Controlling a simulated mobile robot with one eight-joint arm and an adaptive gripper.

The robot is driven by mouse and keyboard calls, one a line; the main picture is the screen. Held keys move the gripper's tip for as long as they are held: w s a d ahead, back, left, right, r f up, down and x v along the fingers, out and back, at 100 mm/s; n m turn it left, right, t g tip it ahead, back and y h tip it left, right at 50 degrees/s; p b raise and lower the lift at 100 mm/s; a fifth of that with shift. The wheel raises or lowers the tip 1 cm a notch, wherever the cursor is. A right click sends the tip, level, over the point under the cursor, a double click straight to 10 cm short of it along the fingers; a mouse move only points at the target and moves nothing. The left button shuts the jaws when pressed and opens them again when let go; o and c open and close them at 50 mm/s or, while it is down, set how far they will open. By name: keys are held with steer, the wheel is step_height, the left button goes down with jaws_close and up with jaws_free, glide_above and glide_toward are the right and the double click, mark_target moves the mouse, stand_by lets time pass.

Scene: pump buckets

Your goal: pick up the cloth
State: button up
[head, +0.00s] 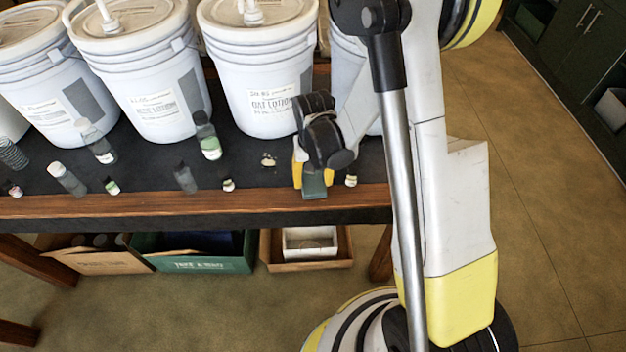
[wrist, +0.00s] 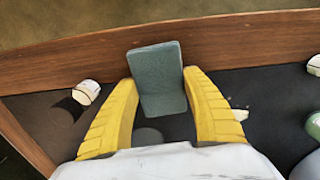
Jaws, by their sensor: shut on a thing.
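The cloth (head: 314,186) is a small grey-green folded piece at the front edge of the table in the head view. In the wrist view the cloth (wrist: 158,78) stands between the two yellow fingers. My gripper (wrist: 158,88) is shut on it, with one finger at each side. In the head view my gripper (head: 313,176) is partly hidden behind my dark wrist. The wrist view shows the cloth overlapping the wooden edge; I cannot tell whether it still touches the table.
White buckets (head: 262,75) line the back of the table (head: 230,204). Several small bottles stand or lie on it, including a green-labelled bottle (head: 207,137). A small white-capped bottle (wrist: 86,92) lies left of my gripper. Boxes (head: 195,252) sit beneath the table.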

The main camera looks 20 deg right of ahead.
mark_target(315, 180)
steer(key=r+p, duration=0.1)
steer(key=r, duration=0.2)
steer(key=r+p, duration=0.1)
steer(key=shift+s+d+r+p, duration=0.15)
steer(key=shift+d+r+p, duration=0.15)
steer(key=shift+r, duration=0.1)
steer(key=s+d+r+p, duration=0.3)
steer(key=s+d+r, duration=0.3)
steer(key=d, duration=0.2)
steer(key=shift+s+d, duration=0.25)
steer(key=shift+d, duration=0.15)
